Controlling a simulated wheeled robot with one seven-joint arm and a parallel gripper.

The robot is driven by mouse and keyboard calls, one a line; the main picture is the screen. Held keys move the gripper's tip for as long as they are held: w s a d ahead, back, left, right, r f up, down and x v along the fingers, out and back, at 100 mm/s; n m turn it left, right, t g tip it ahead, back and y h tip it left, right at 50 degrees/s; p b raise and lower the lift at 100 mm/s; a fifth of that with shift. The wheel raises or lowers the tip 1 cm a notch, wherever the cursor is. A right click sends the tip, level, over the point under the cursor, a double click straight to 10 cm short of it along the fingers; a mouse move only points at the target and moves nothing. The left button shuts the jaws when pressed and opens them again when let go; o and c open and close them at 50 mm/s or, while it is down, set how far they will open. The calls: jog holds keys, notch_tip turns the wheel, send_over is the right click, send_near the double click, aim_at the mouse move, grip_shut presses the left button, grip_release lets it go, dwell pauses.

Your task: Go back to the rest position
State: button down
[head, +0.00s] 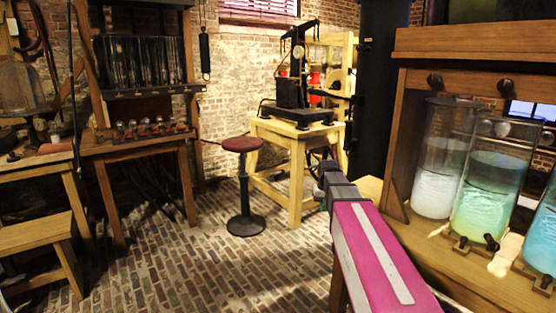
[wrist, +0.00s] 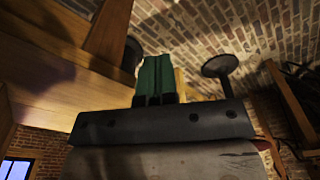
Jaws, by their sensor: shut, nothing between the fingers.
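My gripper (head: 326,172) is at the end of my pink arm, right of centre in the head view, in front of the wooden stand and left of the jar bench. In the wrist view, its green fingers (wrist: 156,76) are together with nothing between them. Three glass jars stand on the bench at the right of the head view: one with whitish liquid (head: 437,185), one with green liquid (head: 485,205), and one with blue liquid (head: 541,240) cut off by the picture edge. The gripper touches none of them.
The jar bench (head: 390,188) has a wooden frame close to my arm. A table (head: 135,145) is at left. The brick floor (head: 200,265) is clear in the middle.

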jog(key=s+f+g, duration=0.1)
jog(key=s+f, duration=1.5)
jog(key=s, duration=0.4)
jog(key=shift+f, duration=0.4)
jog(key=shift+d, duration=0.1)
